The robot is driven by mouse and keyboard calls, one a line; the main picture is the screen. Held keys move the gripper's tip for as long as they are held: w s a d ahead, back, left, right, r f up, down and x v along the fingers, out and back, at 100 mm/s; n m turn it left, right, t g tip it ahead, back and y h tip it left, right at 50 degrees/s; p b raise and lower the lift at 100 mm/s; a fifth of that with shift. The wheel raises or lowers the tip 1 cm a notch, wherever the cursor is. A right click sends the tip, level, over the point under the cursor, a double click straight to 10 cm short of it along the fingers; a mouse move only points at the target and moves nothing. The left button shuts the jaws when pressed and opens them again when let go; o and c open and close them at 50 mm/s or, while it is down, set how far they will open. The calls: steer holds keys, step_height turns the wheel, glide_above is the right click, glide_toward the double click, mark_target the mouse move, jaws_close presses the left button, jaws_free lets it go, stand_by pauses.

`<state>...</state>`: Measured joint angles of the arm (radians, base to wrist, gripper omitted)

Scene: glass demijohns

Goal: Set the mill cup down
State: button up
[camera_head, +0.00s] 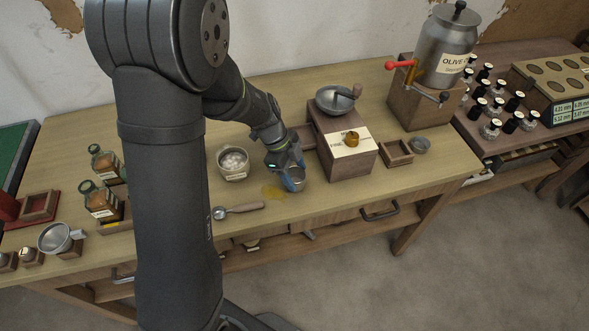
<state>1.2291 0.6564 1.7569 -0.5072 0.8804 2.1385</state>
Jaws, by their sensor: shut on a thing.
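My gripper (291,181) is shut on a small grey metal cup, the mill cup (298,173), over the front middle of the wooden table. The fingers hide part of the cup. It looks close to the tabletop, but I cannot tell whether its base touches. The wooden mill (341,145), with a metal hopper and crank on top and a cream label, stands just right of the gripper and cup.
A yellowish patch (271,192) lies left of the cup, with a scoop (238,210) in front. A white-filled jar (233,164) stands left. A wooden frame (396,153) and grey bowl (420,145) are right of the mill. The olive oil can (446,50) stands behind.

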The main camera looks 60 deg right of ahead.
steer(key=shift+f, duration=0.1)
steer(key=o, duration=1)
steer(key=shift+o, duration=0.2)
steer(key=v, duration=0.9)
steer(key=d+v, duration=0.1)
steer(key=v, duration=1.6)
steer(key=shift+a+r, duration=0.3)
steer(key=shift+a, duration=0.2)
steer(key=shift+s, duration=0.1)
steer(key=a+x, duration=0.1)
steer(key=x, duration=1.7)
steer(key=shift+d, duration=0.5)
